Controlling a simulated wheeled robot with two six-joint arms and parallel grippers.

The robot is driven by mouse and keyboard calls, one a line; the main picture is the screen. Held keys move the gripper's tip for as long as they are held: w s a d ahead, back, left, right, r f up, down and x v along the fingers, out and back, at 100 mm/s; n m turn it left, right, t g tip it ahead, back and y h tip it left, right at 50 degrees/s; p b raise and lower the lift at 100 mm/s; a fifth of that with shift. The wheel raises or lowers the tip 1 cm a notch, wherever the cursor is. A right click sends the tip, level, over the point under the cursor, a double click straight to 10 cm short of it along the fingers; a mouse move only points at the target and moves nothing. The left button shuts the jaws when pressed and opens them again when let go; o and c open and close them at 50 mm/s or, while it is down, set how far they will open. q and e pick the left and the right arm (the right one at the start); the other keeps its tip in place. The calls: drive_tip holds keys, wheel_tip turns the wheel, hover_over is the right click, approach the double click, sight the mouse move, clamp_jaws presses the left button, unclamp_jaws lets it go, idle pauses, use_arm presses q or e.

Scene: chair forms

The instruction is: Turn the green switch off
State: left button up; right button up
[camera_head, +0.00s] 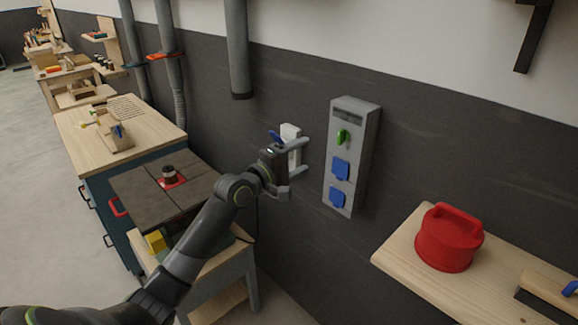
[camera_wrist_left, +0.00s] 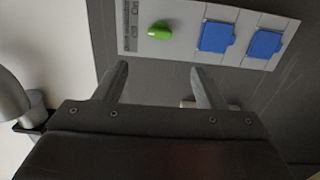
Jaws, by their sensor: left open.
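The green switch (camera_head: 342,136) is a small rotary knob near the top of a grey panel box (camera_head: 370,150) on the dark wall. It also shows in the left wrist view (camera_wrist_left: 160,30), ahead of the fingers and a little left of the middle between them. My left gripper (camera_head: 298,167) is open and empty, left of the panel and apart from it. Its two fingers (camera_wrist_left: 160,80) point toward the panel in the wrist view. Which position the knob marks as off cannot be told. My right gripper is not in view.
Two blue socket covers (camera_head: 340,168) sit below the switch on the panel. A white wall fitting (camera_head: 290,140) is behind my left gripper. A wooden shelf (camera_head: 400,258) with a red lidded container (camera_head: 449,240) juts out at the right. A machine table (camera_head: 140,185) stands at lower left.

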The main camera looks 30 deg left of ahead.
use_arm(q)
drive_tip(key=v, duration=0.3)
drive_tip(key=shift+s, duration=0.2)
idle(0.3)
